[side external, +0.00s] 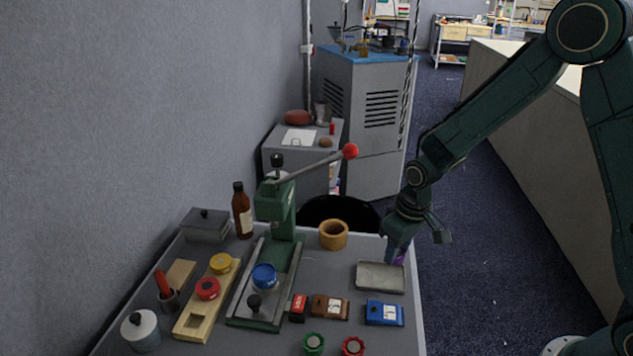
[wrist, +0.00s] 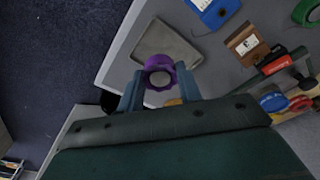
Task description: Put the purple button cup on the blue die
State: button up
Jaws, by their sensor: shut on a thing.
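The purple button cup (wrist: 159,73) is a round purple ring-shaped piece with a pale centre, held between the two blue fingers of my gripper (wrist: 155,84) in the wrist view. In the side view my gripper (side external: 395,255) is at the table's right edge, by the far side of the grey tray. Only a bit of the purple cup (side external: 401,257) shows there; the fingers hide the rest. The blue die (side external: 264,275) is a round blue piece on the base of the green press, left of my gripper and apart from it.
The green press (side external: 275,210) has a long lever with a red ball. Red (side external: 207,288) and yellow (side external: 221,263) round pieces sit on a wooden board.

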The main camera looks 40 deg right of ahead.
jog(key=shift+w+d+f+m, duration=0.2)
jog(key=shift+d+f+m, duration=0.2)
jog(key=shift+d+m, duration=0.1)
jog(key=w+a+r+n, duration=0.2)
jog(key=w+a+r, duration=0.1)
jog(key=a, duration=0.4)
jog(key=w+a+r+n, duration=0.3)
jog(key=a, duration=0.3)
notch_tip(320, 180, up, 13)
jog(key=m, duration=0.2)
send_over(264, 273)
jog(key=shift+r, duration=0.2)
notch_tip(264, 273, down, 16)
jog(key=shift+r, duration=0.1)
